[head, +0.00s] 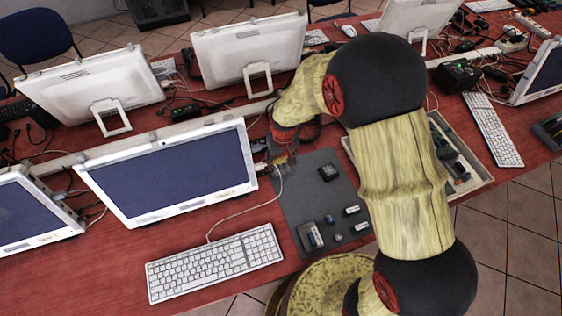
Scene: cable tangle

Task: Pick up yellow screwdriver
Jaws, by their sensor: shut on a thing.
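My gripper (281,154) is at the far edge of the dark grey mat (300,195), just right of the front monitor. It is small in the head view and partly hidden by my wrist. A small yellow-orange bit, which looks like the yellow screwdriver (281,161), shows at its fingertips. The gripper is shut on it. Most of the screwdriver is hidden, and I cannot tell whether it touches the mat.
White cables and an adapter (262,168) lie close to the gripper. The mat bears a black box (328,172) and several small parts. A tray (467,184) stands right, partly behind my arm. Front monitor (170,175) and keyboard (215,262) are left.

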